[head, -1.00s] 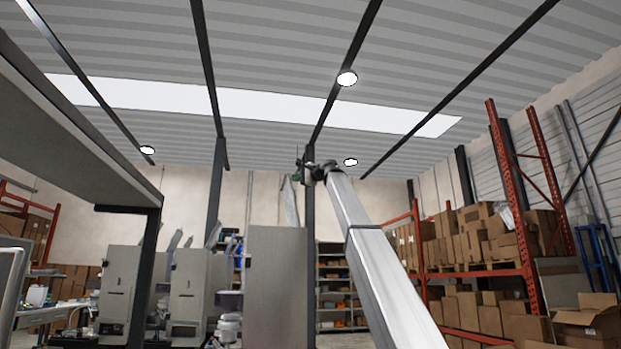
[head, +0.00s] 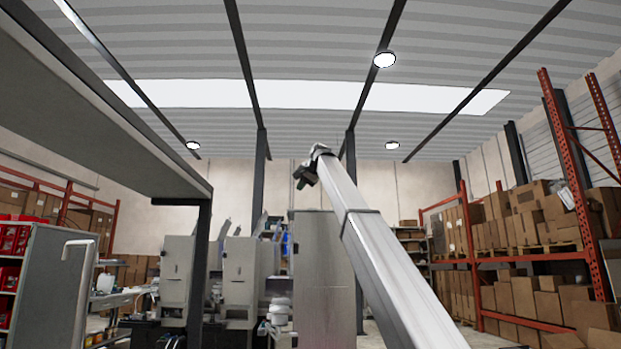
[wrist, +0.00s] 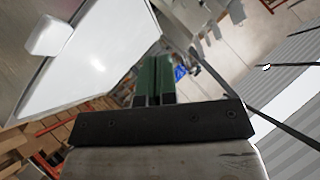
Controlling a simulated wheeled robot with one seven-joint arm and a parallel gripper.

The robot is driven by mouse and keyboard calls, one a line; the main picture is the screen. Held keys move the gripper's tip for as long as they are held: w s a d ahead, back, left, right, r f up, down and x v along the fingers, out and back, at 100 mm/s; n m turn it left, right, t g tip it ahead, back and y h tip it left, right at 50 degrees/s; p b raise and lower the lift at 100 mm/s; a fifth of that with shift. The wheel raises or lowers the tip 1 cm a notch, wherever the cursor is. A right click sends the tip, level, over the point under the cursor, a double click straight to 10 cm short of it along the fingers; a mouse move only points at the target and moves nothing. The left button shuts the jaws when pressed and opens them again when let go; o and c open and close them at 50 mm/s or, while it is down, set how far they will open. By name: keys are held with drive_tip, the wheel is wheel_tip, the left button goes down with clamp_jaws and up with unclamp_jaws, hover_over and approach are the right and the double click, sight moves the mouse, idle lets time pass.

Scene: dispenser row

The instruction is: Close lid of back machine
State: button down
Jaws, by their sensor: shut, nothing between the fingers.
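Several grey machines stand in a row in the head view. The nearest (head: 322,285) shows a broad flat grey side; two others (head: 240,275) (head: 177,275) stand to its left, with thin lids tilted up above them. I cannot tell which is the back machine. My gripper (head: 304,176) is raised just above the top of the nearest machine. In the wrist view my gripper's green fingers (wrist: 156,65) are together and empty. A large pale panel (wrist: 100,50) with a white block fills the upper left there, close beside the fingers; it may be a raised lid.
A grey overhead beam (head: 100,110) on a dark post runs along the left. Orange racks with boxes (head: 530,215) stand on the right. A grey cabinet with a handle (head: 45,290) is at the lower left.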

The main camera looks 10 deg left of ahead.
wheel_tip(320, 180, down, 8)
drive_tip(key=a+n+h, duration=0.1)
drive_tip(key=a+h, duration=0.1)
drive_tip(key=shift+s+a, duration=0.35)
drive_tip(key=shift+s, duration=0.1)
